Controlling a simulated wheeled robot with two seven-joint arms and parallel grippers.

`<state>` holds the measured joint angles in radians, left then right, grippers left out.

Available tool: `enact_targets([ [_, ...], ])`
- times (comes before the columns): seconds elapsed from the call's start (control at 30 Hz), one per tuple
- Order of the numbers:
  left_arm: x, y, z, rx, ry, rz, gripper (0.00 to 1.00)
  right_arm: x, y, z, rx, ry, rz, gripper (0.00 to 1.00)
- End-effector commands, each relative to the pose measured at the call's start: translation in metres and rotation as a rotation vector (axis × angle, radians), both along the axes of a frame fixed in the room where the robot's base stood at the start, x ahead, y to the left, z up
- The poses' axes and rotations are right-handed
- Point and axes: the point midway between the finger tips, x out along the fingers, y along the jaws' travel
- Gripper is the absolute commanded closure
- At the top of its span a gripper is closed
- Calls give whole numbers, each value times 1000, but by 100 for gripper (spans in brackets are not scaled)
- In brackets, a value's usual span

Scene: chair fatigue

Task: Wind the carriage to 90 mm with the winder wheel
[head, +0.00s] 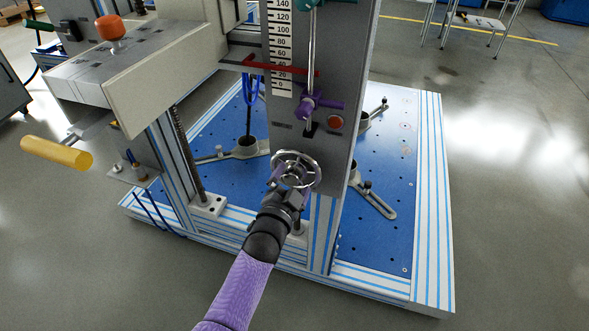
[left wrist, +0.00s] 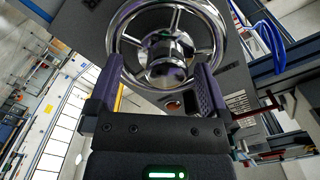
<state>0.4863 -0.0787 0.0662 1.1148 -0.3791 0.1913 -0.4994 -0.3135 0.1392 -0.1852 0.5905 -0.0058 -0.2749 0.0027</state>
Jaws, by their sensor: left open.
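The chrome winder wheel (head: 309,158) is on the front of the grey column (head: 344,80). In the left wrist view the spoked wheel (left wrist: 222,38) fills the top, its hub between my fingers. My left gripper (head: 286,178) is at the wheel; its two dark fingers are apart (left wrist: 158,72). They reach up to the wheel on either side of the hub; I cannot tell if they touch it. The white scale (head: 281,45) is marked 0 to 140. A red pointer (head: 300,70) crosses it slightly tilted, roughly between 20 and 40. My right gripper is out of view.
A purple-handled part (head: 308,104) and a red button (head: 336,122) are on the column above the wheel. A blue perforated bed (head: 388,150) with clamp feet lies behind. A pale panel (head: 165,80) and a yellow handle (head: 57,152) are at left. Floor at right is clear.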

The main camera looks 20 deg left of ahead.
Motion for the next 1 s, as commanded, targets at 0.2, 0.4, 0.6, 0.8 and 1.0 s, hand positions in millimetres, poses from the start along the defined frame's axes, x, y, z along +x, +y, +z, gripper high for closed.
enact_targets([
  [0.2,-32,0,7,0,-7,-3,0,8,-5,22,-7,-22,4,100],
  [0.4,-35,-1,3,-1,-8,-5,0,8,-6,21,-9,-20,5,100],
  [0.6,-35,1,11,-302,1,-4,0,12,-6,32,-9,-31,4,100],
  [0.8,-35,2,11,-737,16,1,0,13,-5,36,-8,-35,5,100],
  [1.0,-35,2,10,-756,17,0,0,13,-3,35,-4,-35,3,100],
])
